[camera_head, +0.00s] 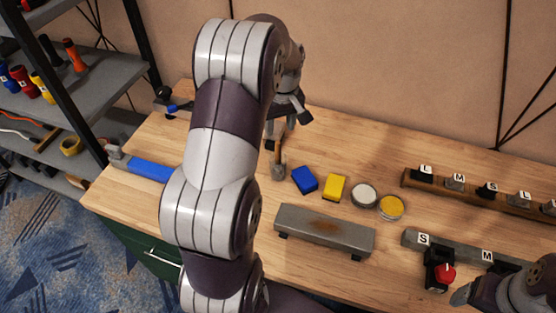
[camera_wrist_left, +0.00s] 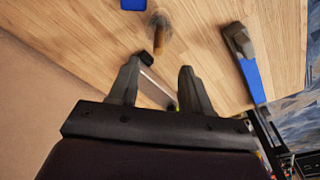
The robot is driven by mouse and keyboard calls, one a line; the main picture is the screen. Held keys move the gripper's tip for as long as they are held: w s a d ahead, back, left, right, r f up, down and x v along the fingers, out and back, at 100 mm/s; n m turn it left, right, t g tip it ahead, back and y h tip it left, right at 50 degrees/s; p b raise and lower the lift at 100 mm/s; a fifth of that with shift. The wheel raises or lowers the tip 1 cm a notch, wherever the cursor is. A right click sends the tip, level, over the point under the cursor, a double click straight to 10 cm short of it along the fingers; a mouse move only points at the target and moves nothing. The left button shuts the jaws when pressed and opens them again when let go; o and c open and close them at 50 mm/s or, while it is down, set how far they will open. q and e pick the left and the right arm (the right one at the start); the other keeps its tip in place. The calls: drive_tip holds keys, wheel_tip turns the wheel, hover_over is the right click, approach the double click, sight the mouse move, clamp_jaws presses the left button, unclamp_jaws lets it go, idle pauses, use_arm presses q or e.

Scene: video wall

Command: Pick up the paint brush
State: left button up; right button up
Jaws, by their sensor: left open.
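The thing that looks most like the paint brush (camera_head: 278,169) lies on the wooden bench, with a brown handle and a greyish, blurred head. It also shows in the left wrist view (camera_wrist_left: 159,35), just beyond the fingertips. My left gripper (camera_head: 281,131) is above the bench by the handle end, partly behind my own arm. In the left wrist view its two fingers (camera_wrist_left: 160,70) are apart, with nothing held between them. Whether a finger touches the handle, I cannot tell. Part of my right arm shows at the lower right, and its finger opening is not clear.
A blue-handled tool (camera_head: 150,171) lies to the left. A blue block (camera_head: 304,180), a yellow block (camera_head: 335,187) and two round tins (camera_head: 364,195) are to the right. A grey raised bar (camera_head: 325,230) stands in front. Lettered racks (camera_head: 480,188) are farther right; shelves (camera_head: 98,92) stand left.

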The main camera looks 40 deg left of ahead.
sight(277, 150)
use_arm(q)
drive_tip(key=shift+n, duration=0.5)
drive_tip(key=f, duration=0.4)
drive_tip(key=a+f+p, duration=0.1)
drive_tip(key=f, duration=0.2)
drive_tip(key=w+f+p, duration=0.1)
drive_tip(key=f, duration=0.3)
drive_tip(key=shift+a+f, duration=0.25)
drive_tip(key=shift+f, duration=0.1)
drive_tip(key=shift+w+f, duration=0.1)
drive_tip(key=shift+f, duration=0.25)
drive_tip(key=shift+r, duration=0.1)
clamp_jaws()
